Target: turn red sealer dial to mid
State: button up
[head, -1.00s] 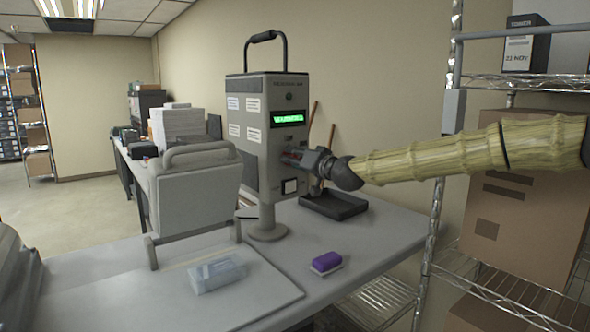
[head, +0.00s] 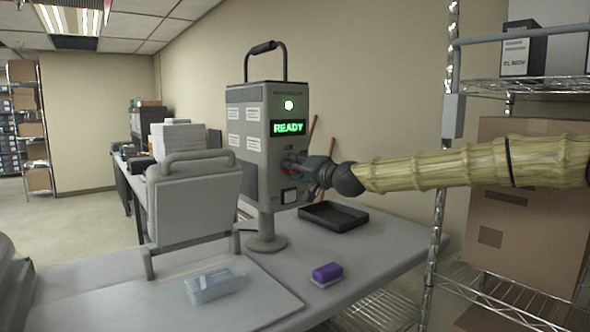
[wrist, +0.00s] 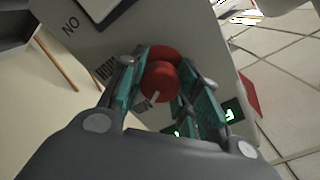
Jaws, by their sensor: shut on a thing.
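The grey sealer machine (head: 260,200) stands on a post on the table. Its green display (head: 288,128) reads READY and a lamp (head: 289,105) above it glows. My gripper (head: 302,172) is at the machine's front face, below the display. In the wrist view, the red dial (wrist: 160,80) sits between the two teal-padded fingers of my gripper (wrist: 163,92), which is shut on it. A pale pointer mark shows on the dial, near a partly hidden label. In the head view the fingers mostly hide the dial.
A purple eraser-like block (head: 327,272) and a clear box (head: 214,284) lie in front. A wire shelf with a cardboard box (head: 520,215) stands at the right, near my arm.

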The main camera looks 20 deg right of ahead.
jog(key=shift+d+r, duration=0.1)
jog(key=shift+r, duration=0.05)
jog(key=o, duration=1.1)
jog(key=shift+d, duration=0.1)
jog(key=shift+c, duration=0.2)
jog(key=v, duration=0.7)
jog(key=shift+s, duration=0.2)
